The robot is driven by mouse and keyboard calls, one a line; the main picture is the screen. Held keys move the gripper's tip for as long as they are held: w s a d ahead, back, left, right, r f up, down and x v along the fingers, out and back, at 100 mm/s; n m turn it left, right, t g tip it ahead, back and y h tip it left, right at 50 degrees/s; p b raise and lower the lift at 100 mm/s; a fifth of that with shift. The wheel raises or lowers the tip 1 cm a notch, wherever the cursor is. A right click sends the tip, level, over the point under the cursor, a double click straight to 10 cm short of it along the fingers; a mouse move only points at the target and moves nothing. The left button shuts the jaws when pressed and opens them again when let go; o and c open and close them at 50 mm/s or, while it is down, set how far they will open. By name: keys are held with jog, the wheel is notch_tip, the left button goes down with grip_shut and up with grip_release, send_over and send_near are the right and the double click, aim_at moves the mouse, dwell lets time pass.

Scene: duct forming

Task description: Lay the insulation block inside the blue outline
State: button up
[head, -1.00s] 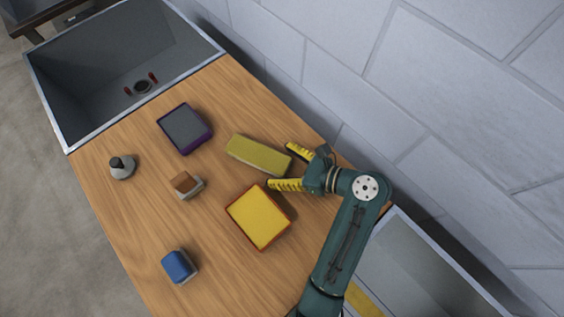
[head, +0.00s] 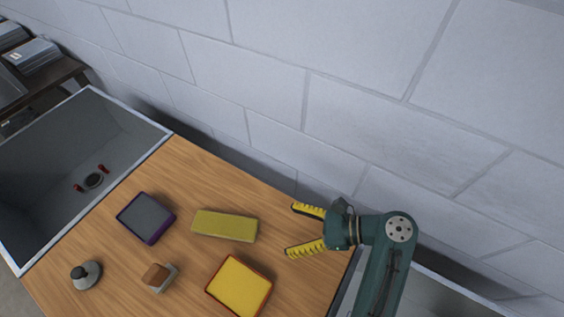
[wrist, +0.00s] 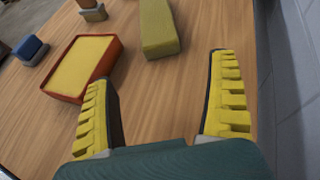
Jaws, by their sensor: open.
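A long yellow-green block (head: 225,225), which looks like the insulation block, lies flat on the wooden tabletop. It also shows ahead of the fingers in the wrist view (wrist: 159,27). My gripper (head: 291,229) is open and empty, to the right of the block's near end and apart from it. Its two yellow ribbed fingers spread wide in the wrist view (wrist: 158,67), with bare wood between them. I see no blue outline in these views.
An orange-rimmed yellow box (head: 239,287) sits below the block. A purple-rimmed grey box (head: 146,217), a brown-topped small block (head: 158,277) and a grey knobbed object (head: 86,275) lie left. A blue-topped block (wrist: 31,49) shows in the wrist view. A grey wall (head: 400,120) runs behind.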

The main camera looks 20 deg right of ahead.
jog(key=w+n+h, duration=0.1)
jog(key=w+r+n+t, duration=0.1)
jog(key=w, duration=0.1)
jog(key=w+r+n+h, duration=0.1)
jog(key=shift+w+a+r+n+t+h, duration=0.2)
jog(key=shift+r+n+t+h, duration=0.1)
jog(key=shift+n+t, duration=0.1)
notch_tip(320, 180, up, 28)
jog(key=w+a+n+t+h, duration=0.2)
jog(key=n+t+h, duration=0.6)
jog(key=n+t, duration=0.3)
jog(key=n, duration=0.4)
jog(key=shift+f+t, duration=0.15)
jog(key=shift+t, duration=0.15)
jog(key=shift+o, duration=0.5)
jog(key=s+r+n+t+h, duration=0.2)
jog(key=s+r, duration=0.4)
jog(key=r, duration=0.3)
jog(key=shift+s+n+t, duration=0.25)
jog(key=shift+n+t, duration=0.55)
